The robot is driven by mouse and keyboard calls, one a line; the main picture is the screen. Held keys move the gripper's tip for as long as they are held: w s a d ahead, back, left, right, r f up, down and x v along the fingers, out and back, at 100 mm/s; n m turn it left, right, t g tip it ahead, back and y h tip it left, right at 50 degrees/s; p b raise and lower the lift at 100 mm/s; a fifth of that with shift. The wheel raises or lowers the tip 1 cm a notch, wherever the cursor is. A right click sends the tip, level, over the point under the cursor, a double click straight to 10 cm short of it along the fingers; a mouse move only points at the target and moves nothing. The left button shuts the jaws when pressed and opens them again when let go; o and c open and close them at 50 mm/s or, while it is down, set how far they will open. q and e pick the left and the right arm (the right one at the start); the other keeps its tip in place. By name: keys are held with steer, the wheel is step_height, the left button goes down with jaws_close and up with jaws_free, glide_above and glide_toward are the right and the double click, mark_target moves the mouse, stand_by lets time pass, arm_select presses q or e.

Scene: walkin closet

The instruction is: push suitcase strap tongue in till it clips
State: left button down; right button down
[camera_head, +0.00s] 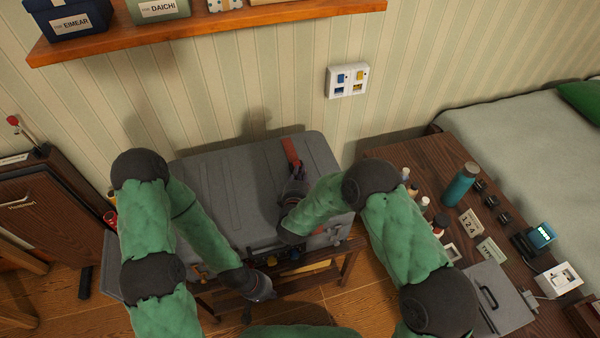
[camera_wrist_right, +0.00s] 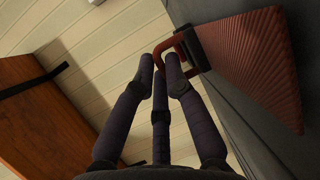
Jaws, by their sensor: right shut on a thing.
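The grey suitcase (camera_head: 225,180) lies flat on a wooden stand below the shelf. A red strap piece (camera_head: 291,152) shows on its top. In the right wrist view it is a ribbed red strap (camera_wrist_right: 250,65) ending in a red loop (camera_wrist_right: 162,66), close to the dark suitcase surface (camera_wrist_right: 230,110). My right gripper (camera_head: 296,178) is over the suitcase; its fingertips (camera_wrist_right: 165,62) are closed on the loop. My left gripper (camera_head: 256,298) hangs low in front of the suitcase, clear of the strap; its fingers are too small to read. I cannot make out the clip's socket.
A wooden desk (camera_head: 395,155) with a teal bottle (camera_head: 460,184), small jars and a grey case (camera_head: 493,300) stands at the right, beside a bed (camera_head: 530,125). A wooden shelf (camera_head: 210,30) with boxes overhangs the back. Floor (camera_head: 365,290) shows in front of the stand.

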steer(key=shift+w+p, duration=0.25)
steer(key=shift+p, duration=0.15)
steer(key=c, duration=1.5)
jaws_free()
steer(key=shift+a, duration=0.1)
steer(key=shift+w, duration=0.1)
steer(key=s, duration=0.4)
steer(key=s+r, duration=0.1)
steer(key=s, duration=0.3)
steer(key=s+a+r, duration=0.1)
steer(key=s, duration=0.2)
steer(key=shift+s, duration=0.4)
